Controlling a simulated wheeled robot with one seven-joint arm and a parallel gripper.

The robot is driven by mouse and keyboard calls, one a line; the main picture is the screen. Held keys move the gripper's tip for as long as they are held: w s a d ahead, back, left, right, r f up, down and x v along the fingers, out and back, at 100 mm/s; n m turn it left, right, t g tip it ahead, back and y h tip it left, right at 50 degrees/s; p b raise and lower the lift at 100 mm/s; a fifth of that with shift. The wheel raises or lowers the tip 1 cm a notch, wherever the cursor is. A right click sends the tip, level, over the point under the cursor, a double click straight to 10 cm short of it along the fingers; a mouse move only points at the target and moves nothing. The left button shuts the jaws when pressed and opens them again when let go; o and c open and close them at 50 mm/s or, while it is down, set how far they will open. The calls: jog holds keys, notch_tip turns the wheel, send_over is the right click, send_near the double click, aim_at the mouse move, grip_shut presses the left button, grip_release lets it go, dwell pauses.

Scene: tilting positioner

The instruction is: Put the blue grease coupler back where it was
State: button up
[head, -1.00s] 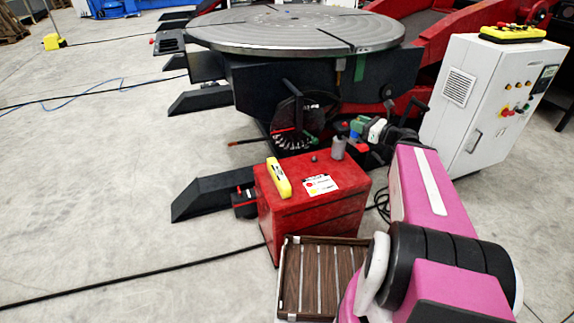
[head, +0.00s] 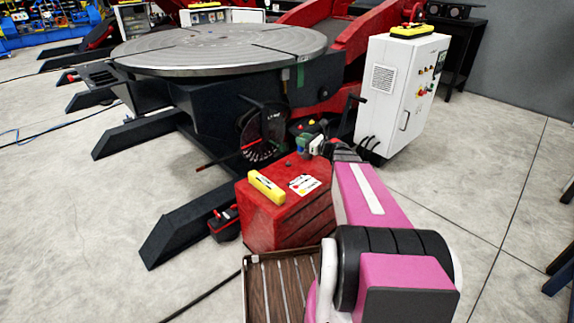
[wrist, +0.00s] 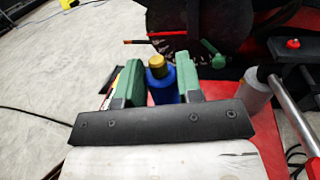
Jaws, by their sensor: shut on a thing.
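The blue grease coupler (wrist: 163,88) is a blue cylinder with a brass-coloured tip, standing between the green jaws of my gripper (wrist: 158,82) in the wrist view. The jaws are shut on it. Its lower end is hidden behind the gripper's dark crossbar. In the head view my gripper (head: 312,144) is at the far right end of the red cabinet's top (head: 275,222). I cannot tell from these views whether the coupler touches the top.
A yellow bar-shaped object (head: 266,187) and a label (head: 304,185) are on the cabinet top. A grey cylinder (wrist: 256,94) stands right of my gripper. The positioner with its round table (head: 220,48) is behind; a white control cabinet (head: 402,95) stands right. A slatted wooden crate (head: 249,290) is in front.

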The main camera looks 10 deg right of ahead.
jog(key=shift+w+d+f, duration=0.2)
jog(key=shift+w+f, duration=0.55)
jog(key=shift+w, duration=0.1)
jog(key=shift+w+a+f, duration=0.7)
jog(key=shift+w+f, duration=1)
jog(key=shift+f, duration=0.05)
jog(key=shift+w+a+f, duration=0.65)
jog(key=shift+w+f, duration=1.05)
jog(key=shift+f, duration=0.05)
jog(key=shift+w+a+f, duration=0.7)
jog(key=shift+w+f, duration=1)
jog(key=shift+f, duration=0.05)
jog(key=shift+f, duration=0.65)
jog(key=o, duration=1.1)
